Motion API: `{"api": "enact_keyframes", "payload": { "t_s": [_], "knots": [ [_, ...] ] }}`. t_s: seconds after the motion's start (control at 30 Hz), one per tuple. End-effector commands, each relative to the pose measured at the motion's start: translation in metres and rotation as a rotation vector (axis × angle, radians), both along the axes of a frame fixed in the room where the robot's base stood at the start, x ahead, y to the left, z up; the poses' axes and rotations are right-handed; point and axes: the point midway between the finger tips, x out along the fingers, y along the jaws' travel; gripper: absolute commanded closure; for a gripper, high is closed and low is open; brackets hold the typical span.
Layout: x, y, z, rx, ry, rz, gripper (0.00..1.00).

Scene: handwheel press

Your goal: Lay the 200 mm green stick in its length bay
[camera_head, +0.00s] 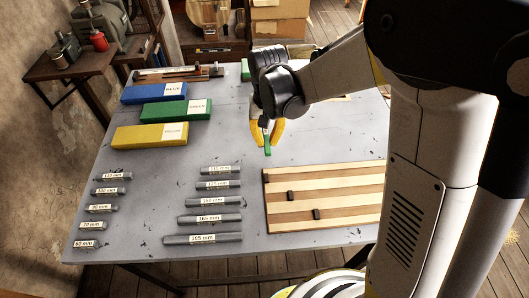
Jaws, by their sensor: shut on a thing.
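My gripper (266,131), with yellow fingers, is above the middle of the grey table. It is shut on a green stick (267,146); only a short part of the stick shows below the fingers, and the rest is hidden. Two columns of grey bars with white length labels lie on the table. The right column includes the 150 mm bar (213,202), the 165 mm bar (209,218) and a longest bar (203,239) in front, whose label looks like 195 mm. I can make out no 200 mm label. The gripper is behind and to the right of these bars.
Blue (159,92), green (162,111) and yellow (149,134) labelled boxes stand at the back left. Bare table (150,215) shows between the columns. My arm hides the right side.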

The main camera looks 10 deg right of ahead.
Motion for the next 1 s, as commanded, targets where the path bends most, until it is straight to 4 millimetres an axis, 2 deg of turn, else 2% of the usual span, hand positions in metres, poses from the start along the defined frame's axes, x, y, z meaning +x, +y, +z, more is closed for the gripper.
{"api": "enact_keyframes", "payload": {
  "t_s": [0.17, 0.4, 0.8, 0.83, 0.87, 1.0],
  "knots": [
    [-0.006, 0.007, -0.009, 0.0, 0.0, -0.001, 1.0],
    [-0.006, 0.006, -0.044, 0.001, 0.0, -0.001, 1.0],
    [-0.006, 0.006, -0.049, 0.001, 0.0, -0.001, 1.0],
    [-0.006, 0.006, -0.048, 0.001, 0.0, -0.001, 0.78],
    [-0.006, 0.006, -0.048, 0.001, 0.0, -0.001, 0.68],
    [-0.006, 0.006, -0.048, 0.001, 0.0, -0.001, 0.68]
  ]
}}
